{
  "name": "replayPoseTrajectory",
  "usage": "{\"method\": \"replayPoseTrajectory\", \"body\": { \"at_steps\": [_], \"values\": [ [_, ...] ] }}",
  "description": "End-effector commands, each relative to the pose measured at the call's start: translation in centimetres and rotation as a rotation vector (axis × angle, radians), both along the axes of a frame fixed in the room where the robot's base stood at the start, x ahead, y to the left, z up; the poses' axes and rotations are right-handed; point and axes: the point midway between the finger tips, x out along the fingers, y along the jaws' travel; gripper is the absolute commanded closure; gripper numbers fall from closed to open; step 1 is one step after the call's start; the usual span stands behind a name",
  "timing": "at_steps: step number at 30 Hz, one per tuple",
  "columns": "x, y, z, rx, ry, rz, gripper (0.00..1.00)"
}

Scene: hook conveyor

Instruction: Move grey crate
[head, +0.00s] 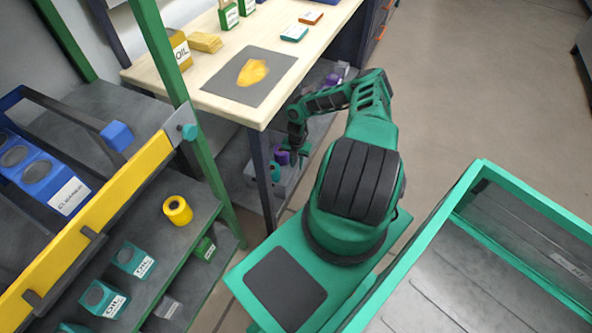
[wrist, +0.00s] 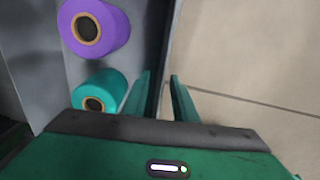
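What seems to be the grey crate (head: 287,181) is low under the wooden table in the head view, partly hidden by a table leg and my arm. Purple and teal spools show at it. In the wrist view a purple spool (wrist: 93,27) and a teal spool (wrist: 99,91) lie by a grey surface (wrist: 33,60) at the left. My gripper (wrist: 163,76) points down with its two green fingers apart. A dark upright edge shows between the fingers; I cannot tell whether they touch it. In the head view my gripper (head: 297,152) is beside the spools.
The wooden table (head: 215,75) above holds a dark mat (head: 270,75) with a yellow cloth-like piece. At the left is a shelf rack (head: 185,240) with a yellow rail and oil cans. A green-rimmed tray (head: 430,245) is at the lower right. Open floor (head: 470,90) lies right.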

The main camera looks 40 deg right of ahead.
Motion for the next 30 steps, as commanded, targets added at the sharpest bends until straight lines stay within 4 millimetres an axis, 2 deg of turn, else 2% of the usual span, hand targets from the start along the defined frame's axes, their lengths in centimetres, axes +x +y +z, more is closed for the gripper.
{"method": "replayPoseTrajectory", "body": {
  "at_steps": [3, 10, 30],
  "values": [
    [0.1, 0.0, 2.2, 0.000, -0.001, 0.002, 0.74],
    [0.1, 0.1, 4.4, 0.002, 0.000, -0.001, 0.74],
    [0.0, -0.1, 4.8, 0.000, 0.001, -0.001, 0.74]
  ]
}}
